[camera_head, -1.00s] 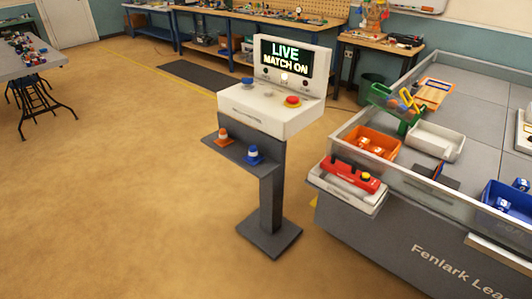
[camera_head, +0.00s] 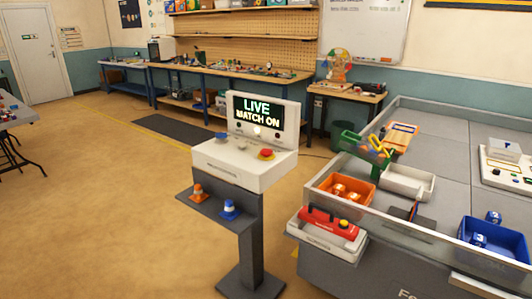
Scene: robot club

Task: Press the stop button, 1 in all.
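The control stand (camera_head: 238,172) is a white console on a dark grey post, in the middle of the view. Its screen (camera_head: 258,112) reads "LIVE MATCH ON". Neither of my grippers shows in this view.
A walled table (camera_head: 440,203) with bins is close on the right. A red device (camera_head: 329,221) lies on its side ledge. Floor (camera_head: 90,220) left of the stand is clear.

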